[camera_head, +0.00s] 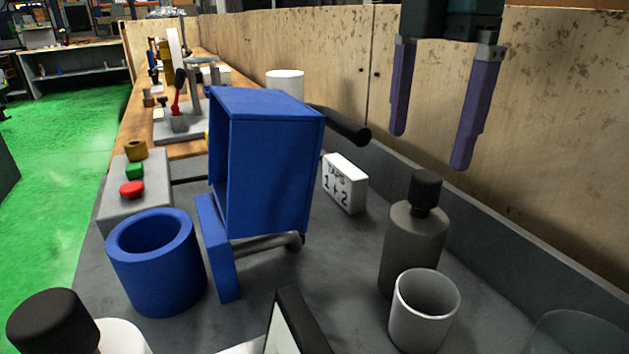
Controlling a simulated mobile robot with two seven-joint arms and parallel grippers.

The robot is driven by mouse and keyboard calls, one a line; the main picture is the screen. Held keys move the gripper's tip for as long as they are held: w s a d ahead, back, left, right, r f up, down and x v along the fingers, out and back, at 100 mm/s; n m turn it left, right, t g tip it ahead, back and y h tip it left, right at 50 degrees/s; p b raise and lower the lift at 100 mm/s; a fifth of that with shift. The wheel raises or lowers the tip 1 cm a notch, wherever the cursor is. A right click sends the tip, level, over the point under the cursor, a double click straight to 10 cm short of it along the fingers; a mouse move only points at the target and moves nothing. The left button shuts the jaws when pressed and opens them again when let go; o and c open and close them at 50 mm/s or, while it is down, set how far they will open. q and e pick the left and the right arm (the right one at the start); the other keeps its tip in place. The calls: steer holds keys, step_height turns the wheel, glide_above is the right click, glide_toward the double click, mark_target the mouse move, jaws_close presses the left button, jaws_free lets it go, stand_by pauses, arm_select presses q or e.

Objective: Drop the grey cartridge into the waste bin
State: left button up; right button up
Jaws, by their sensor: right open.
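The grey cartridge (410,250), a grey bottle shape with a black cap, stands upright on the grey bench top at the right. A round, open blue container (155,268) stands at the left and looks like the waste bin, though no label shows. My right gripper (430,150) hangs from the top right with its two purple fingers spread wide and nothing between them. It shows above the cartridge's black cap in the picture, apart from it. My left gripper is not in view.
A grey cup (424,310) stands in front of the cartridge, partly covering it. A blue open box (270,170) stands mid-bench beside a white block (344,184). A button panel (150,195) is left. A black-capped white object (55,325) is lower left. A wooden wall (560,120) bounds the right.

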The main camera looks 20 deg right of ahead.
mark_target(421, 206)
steer(key=f, duration=0.4)
steer(key=shift+s, duration=0.3)
step_height(421, 206, down, 6)
steer(key=shift+s+d+r, duration=0.1)
steer(key=shift+d, duration=0.05)
steer(key=shift+c, duration=0.4)
steer(key=shift+r+p, duration=0.1)
steer(key=shift+p, duration=0.2)
jaws_close()
